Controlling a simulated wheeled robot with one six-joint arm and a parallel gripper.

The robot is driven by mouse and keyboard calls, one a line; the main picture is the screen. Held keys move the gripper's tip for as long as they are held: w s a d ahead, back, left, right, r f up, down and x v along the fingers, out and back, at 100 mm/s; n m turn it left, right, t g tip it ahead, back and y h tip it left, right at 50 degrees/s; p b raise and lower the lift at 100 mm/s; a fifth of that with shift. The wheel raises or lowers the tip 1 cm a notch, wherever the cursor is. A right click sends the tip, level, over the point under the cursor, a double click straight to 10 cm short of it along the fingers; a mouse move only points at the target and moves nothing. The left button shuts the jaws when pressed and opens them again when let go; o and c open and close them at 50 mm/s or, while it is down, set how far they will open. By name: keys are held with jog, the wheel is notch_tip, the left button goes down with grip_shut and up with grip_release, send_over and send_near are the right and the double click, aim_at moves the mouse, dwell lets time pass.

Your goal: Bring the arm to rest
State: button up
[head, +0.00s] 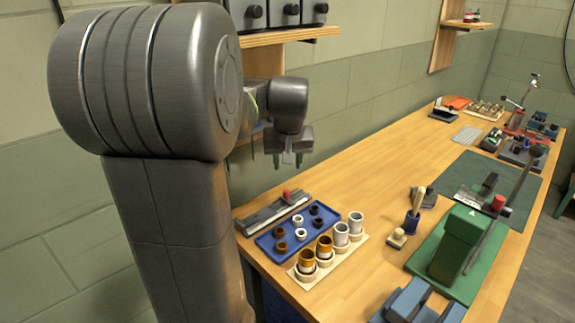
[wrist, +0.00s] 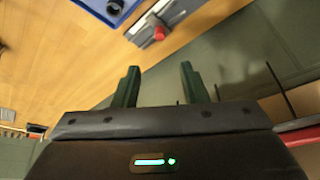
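My gripper (head: 291,160) hangs in the air at the back left of the bench in the head view, over or near the bench's back edge and close to the wall. In the wrist view my gripper (wrist: 158,70) has its two dark green fingers apart, with nothing between them. My dark grey arm fills the left of the head view and hides part of the wall and the bench's left end.
Below my gripper, the wooden bench (head: 365,275) holds a blue tray (head: 268,240) of small rings, a rack of cups (head: 340,243) and a grey rail device (head: 262,213). A green press (head: 456,245) stands right. A wall shelf (head: 290,36) with dark boxes is above.

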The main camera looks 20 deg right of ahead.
aim_at(284, 194)
jog(key=shift+f, duration=0.1)
jog(key=x, duration=1.3)
jog(key=shift+d+f, duration=0.1)
jog(key=shift+f, duration=0.3)
jog(key=shift+s+a, duration=0.1)
jog(key=shift+a, duration=0.3)
jog(key=shift+s+a+r, duration=0.1)
